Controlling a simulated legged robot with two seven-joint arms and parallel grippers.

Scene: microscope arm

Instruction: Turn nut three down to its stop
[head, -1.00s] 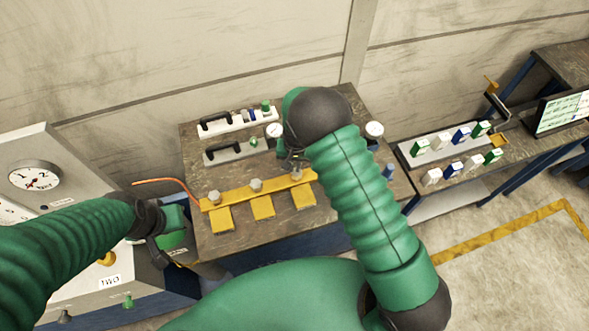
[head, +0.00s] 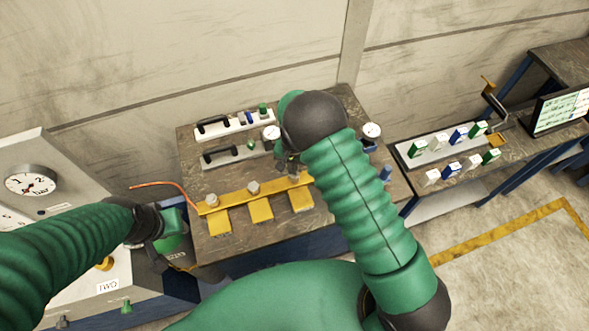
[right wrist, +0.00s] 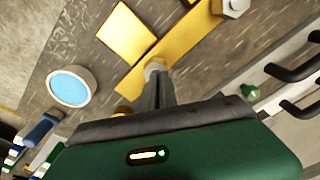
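A yellow bar (head: 232,197) with yellow feet lies on the dark bench top. Two grey hex nuts stand on it, the left nut (head: 212,199) and the middle nut (head: 254,187). The third nut, at the bar's right end, is mostly hidden by my right gripper (head: 292,168) in the head view. In the right wrist view this third nut (right wrist: 155,66) shows at the tips of my right fingers (right wrist: 157,80). The fingers look close together, but their grip on it is unclear. My left gripper (head: 170,226) is away at the left; its fingers are unclear.
Behind the bar lie panels with black handles (head: 214,126). An orange hose (head: 158,186) crosses the left edge. A side shelf holds several coloured blocks (head: 457,136).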

